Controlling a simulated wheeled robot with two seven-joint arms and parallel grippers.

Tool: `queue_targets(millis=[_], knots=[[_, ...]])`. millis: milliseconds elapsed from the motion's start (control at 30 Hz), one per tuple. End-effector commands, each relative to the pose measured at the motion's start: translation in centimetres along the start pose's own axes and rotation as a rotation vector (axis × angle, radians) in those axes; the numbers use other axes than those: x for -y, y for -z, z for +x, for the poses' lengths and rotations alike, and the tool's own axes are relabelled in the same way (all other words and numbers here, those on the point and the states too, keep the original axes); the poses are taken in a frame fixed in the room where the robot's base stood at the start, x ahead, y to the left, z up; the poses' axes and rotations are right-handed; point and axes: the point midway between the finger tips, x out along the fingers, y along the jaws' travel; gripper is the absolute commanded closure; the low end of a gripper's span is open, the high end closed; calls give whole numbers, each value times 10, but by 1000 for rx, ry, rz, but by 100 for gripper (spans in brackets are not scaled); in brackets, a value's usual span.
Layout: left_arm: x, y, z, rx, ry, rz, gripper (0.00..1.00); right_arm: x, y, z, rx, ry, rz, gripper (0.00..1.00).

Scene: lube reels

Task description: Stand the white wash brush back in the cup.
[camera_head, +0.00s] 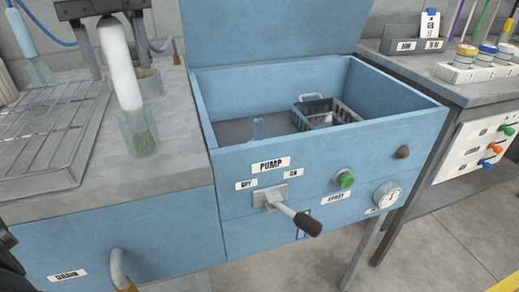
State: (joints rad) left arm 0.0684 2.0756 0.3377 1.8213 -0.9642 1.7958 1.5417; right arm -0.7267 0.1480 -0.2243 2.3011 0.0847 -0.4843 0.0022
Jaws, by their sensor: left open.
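The fingers do not appear to touch the brush. My right gripper is not in view.
A wire rack (45,135) lies left of the cup. A blue open basin (310,145) with a small basket (322,113) is to the right. The pump lever (295,215) sticks out in front. A side bench (455,85) holds capped jars. Counter in front of the cup is clear.

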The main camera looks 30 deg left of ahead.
Motion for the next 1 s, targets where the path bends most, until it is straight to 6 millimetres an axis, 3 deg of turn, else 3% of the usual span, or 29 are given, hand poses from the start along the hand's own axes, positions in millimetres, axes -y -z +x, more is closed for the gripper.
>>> queue_targets(millis=[267,633,1000], knots=[[-1,-2,-23,1,1,2,47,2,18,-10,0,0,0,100],[-4,-2,-76,1,2,-2,47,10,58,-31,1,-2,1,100],[-5,-1,-80,0,2,-4,47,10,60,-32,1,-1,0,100]])
